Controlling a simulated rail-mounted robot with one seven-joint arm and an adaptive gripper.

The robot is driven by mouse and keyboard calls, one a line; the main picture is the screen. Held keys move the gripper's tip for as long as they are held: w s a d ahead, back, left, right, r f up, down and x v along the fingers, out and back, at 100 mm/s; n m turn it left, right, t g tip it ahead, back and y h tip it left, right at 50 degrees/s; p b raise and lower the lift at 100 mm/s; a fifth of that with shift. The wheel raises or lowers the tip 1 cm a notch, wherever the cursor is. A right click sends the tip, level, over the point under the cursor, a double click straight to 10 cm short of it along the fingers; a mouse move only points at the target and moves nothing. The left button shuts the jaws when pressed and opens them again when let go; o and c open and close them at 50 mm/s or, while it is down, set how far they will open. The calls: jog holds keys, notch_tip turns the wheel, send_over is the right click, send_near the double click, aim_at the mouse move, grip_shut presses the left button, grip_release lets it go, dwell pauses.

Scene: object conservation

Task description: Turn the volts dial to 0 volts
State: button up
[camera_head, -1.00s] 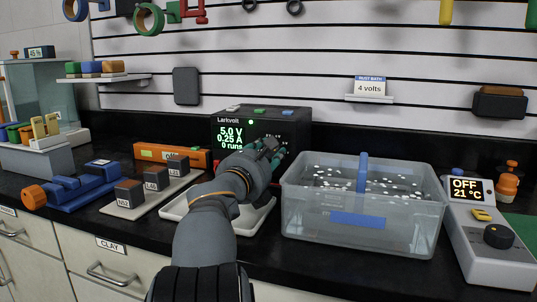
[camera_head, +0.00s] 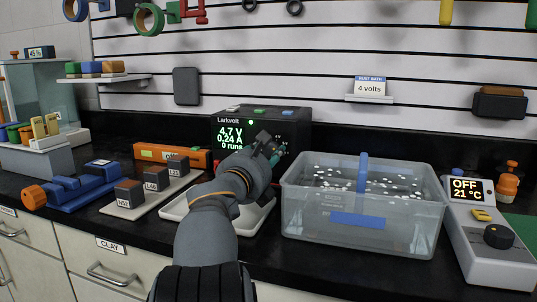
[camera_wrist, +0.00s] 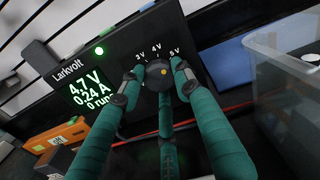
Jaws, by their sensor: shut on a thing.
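The Larkvolt power supply (camera_head: 255,118) stands at the back of the bench, a black box with a green display. The display (camera_head: 231,136) reads 4.7 V, 0.24 A and 0 runs. In the head view my gripper (camera_head: 268,150) is in front of the supply's right side and hides the dial. Other dial labels are not visible.
A clear tub (camera_head: 400,220) of liquid with a blue upright piece stands close on the right. A white tray (camera_head: 178,208) lies under my arm. Labelled blocks (camera_head: 130,192) and an orange box (camera_head: 165,155) are to the left. A red cable (camera_wrist: 210,121) runs below the dial.

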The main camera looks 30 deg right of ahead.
jog(key=n+p, duration=0.1)
jog(key=n, duration=0.6)
jog(key=shift+f, duration=0.1)
jog(key=n+p, duration=0.1)
jog(key=n, duration=0.3)
jog(key=n+p, duration=0.1)
jog(key=n, duration=0.2)
jog(key=shift+n, duration=0.3)
jog(key=n+p, duration=0.1)
jog(key=n, duration=0.2)
jog(key=shift+n, duration=0.3)
jog(key=n+p, duration=0.1)
jog(key=n, duration=0.2)
jog(key=shift+n, duration=0.3)
jog(key=n+p, duration=0.2)
jog(key=n, duration=0.2)
jog(key=shift+n+p, duration=0.65)
jog(key=shift+n, duration=1.45)
jog(key=o, duration=1.2)
jog(key=shift+c, duration=0.2)
